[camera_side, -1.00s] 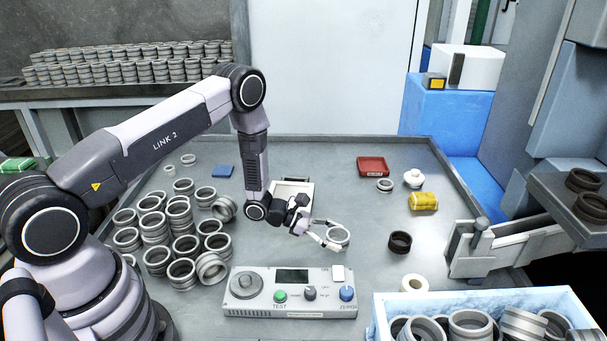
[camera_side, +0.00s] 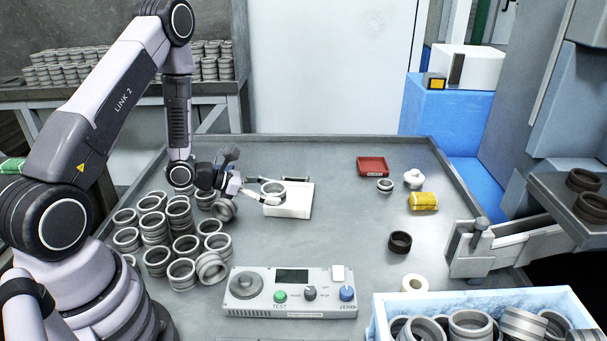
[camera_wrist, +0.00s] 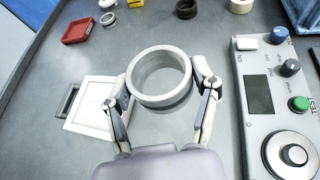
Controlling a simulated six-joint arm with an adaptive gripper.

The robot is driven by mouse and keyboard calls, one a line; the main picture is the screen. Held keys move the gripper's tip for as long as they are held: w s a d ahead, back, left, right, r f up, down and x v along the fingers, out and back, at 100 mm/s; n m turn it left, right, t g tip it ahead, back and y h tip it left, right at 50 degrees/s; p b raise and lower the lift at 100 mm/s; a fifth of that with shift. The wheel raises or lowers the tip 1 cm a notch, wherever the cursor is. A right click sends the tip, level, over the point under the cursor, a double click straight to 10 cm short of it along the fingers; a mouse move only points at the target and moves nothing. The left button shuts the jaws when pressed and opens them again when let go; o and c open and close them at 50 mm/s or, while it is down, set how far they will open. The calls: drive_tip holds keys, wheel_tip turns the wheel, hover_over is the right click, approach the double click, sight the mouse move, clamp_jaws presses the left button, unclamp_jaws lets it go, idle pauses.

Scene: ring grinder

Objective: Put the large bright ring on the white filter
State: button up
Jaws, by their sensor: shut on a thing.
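The large bright ring (camera_side: 272,188) is held between the fingers of my gripper (camera_side: 270,190), which is shut on it. In the wrist view the ring (camera_wrist: 159,78) sits between both fingertips, its opening facing the camera. The white filter (camera_side: 296,200) is a flat, pale square on the table. In the side view the ring overlaps the filter's left part. In the wrist view the filter (camera_wrist: 92,117) lies to the left of and below the ring, partly behind the left finger. The ring appears to be above the table; its exact height I cannot tell.
A control box (camera_side: 291,292) with knobs stands in front. Several stacked rings (camera_side: 182,270) crowd the left. A dark ring (camera_side: 400,242), red tray (camera_side: 373,167) and yellow roll (camera_side: 423,201) lie to the right. A blue bin (camera_side: 480,300) of rings stands front right.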

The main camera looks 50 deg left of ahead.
drive_tip(key=w+a+r+n+t+y, duration=0.2)
drive_tip(key=w+a+n+y, duration=0.1)
drive_tip(key=a, duration=0.5)
hover_over(288, 190)
drive_tip(key=f, duration=0.9)
drive_tip(key=shift+s+d, duration=0.1)
drive_tip(key=shift+s, duration=0.3)
drive_tip(key=shift+w+f, duration=0.3)
drive_tip(key=shift+f, duration=0.75)
drive_tip(key=shift+w+f, duration=0.1)
drive_tip(key=shift+f, duration=0.8)
drive_tip(key=shift+f, duration=0.15)
drive_tip(key=o, duration=1.2)
drive_tip(key=shift+g, duration=0.3)
drive_tip(key=shift+o, duration=0.2)
